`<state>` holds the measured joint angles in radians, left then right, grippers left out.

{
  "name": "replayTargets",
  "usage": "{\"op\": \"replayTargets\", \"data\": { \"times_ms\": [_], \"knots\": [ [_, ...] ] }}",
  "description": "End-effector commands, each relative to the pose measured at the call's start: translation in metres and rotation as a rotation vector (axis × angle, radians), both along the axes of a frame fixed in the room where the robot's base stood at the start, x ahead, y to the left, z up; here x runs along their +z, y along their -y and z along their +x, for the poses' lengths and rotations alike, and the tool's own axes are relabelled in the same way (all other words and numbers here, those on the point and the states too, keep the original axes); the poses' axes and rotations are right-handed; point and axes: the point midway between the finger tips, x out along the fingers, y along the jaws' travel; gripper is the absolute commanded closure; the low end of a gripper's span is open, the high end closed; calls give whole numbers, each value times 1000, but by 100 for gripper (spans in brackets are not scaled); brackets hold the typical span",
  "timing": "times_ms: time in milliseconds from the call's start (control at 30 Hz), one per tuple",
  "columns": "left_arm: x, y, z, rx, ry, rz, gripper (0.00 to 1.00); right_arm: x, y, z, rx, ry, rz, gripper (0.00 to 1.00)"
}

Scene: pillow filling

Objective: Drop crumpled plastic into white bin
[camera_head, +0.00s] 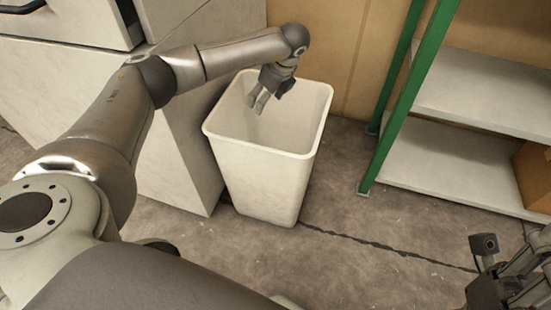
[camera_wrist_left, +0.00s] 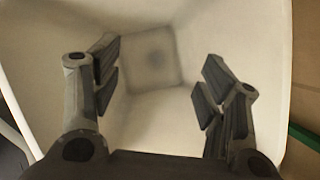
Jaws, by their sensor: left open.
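The white bin (camera_head: 262,188) stands upright on the floor against the cabinet. My left gripper (camera_head: 259,102) points down into the bin's mouth. In the left wrist view, its fingers (camera_wrist_left: 160,62) are spread apart with nothing between them. The bin's inner walls and floor (camera_wrist_left: 137,82) show below the fingers, with a soft dark patch on the floor. I see no crumpled plastic in either view. My right gripper (camera_head: 515,280) is at the lower right edge of the head view, partly cut off, and its opening is unclear.
A pale cabinet (camera_head: 178,165) stands close on the bin's left. A green-framed shelf unit (camera_head: 410,95) with light shelves stands on the right, with a brown box (camera_head: 535,177) on its lower shelf. A tan wall is behind. The floor (camera_head: 330,260) in front is clear.

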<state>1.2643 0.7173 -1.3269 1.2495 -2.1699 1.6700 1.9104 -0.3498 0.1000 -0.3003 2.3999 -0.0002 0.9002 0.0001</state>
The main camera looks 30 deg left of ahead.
Motion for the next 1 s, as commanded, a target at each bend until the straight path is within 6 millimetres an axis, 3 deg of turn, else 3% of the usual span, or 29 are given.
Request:
{"op": "replayTargets", "data": {
  "times_ms": [267,700,1000],
  "knots": [
    [17,7,0,-1,3,-1,33,0,0,0,0,0,0,66],
    [97,40,-5,-1,3,-1,33,0,0,0,0,0,0,66],
    [111,45,-7,0,0,0,33,0,0,0,0,0,0,66]
  ]
}}
